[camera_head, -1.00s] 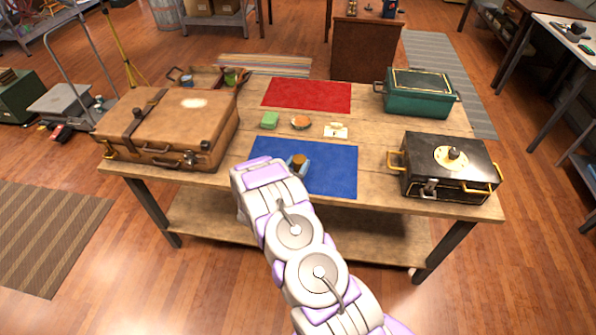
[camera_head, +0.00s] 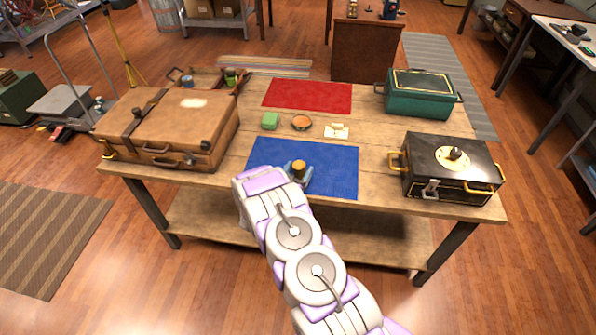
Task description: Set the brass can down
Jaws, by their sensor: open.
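The brass can (camera_head: 299,167) stands on the blue mat (camera_head: 335,170), near the mat's left half. Its top shows as a small brown-gold disc; its lower part is hidden. My gripper (camera_head: 298,174) is at the can, with its blue-grey fingers around the can's sides and apart. I cannot tell whether the fingers touch it. My white and purple arm reaches in from the bottom of the view and covers the mat's lower left corner.
A brown suitcase (camera_head: 170,125) lies left of the mat and a black box (camera_head: 448,170) with brass handles stands right.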

